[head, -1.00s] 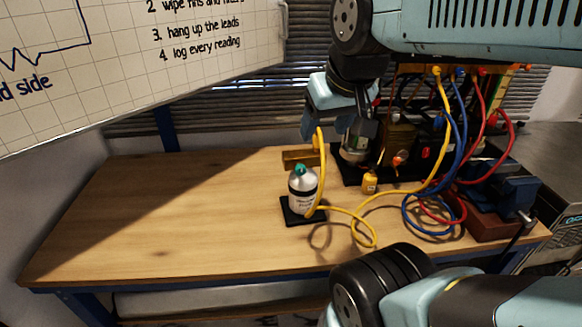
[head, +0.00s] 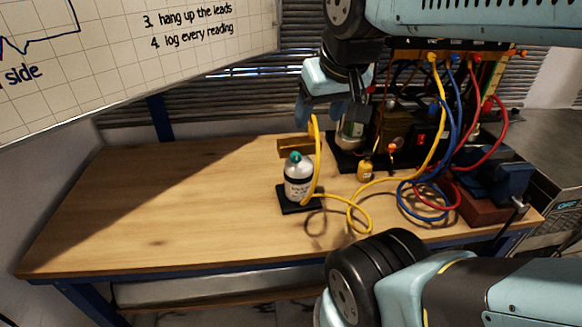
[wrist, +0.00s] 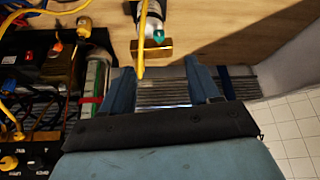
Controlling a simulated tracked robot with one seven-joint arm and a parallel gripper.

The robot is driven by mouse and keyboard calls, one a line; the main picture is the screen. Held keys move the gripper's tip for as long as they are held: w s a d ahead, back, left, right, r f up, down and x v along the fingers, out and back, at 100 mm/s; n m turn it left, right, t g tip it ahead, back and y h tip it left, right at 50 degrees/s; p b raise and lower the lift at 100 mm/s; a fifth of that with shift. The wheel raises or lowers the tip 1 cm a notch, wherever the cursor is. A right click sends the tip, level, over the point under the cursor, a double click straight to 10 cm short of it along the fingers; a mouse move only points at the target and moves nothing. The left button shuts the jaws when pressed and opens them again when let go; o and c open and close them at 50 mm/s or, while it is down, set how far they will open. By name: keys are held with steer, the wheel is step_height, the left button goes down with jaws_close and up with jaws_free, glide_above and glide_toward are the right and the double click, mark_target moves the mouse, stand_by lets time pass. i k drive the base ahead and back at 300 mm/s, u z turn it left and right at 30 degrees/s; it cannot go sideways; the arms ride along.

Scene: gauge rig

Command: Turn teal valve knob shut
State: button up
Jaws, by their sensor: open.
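The teal valve knob (head: 295,157) sits on top of a silver-grey bottle (head: 298,182) that stands upright on a black base plate (head: 290,207) on the bench. My gripper (head: 331,118) is open and empty, above and behind the bottle, apart from the knob. In the wrist view its two blue fingers (wrist: 162,72) stand wide apart with nothing between them.
A yellow hose (head: 317,160) rises beside the bottle, near my fingers. The bench's left side (head: 150,200) is clear.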

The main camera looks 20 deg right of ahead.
mark_target(296, 158)
steer(key=z, duration=1.05)
steer(key=k, duration=1.35)
steer(key=u, duration=0.55)
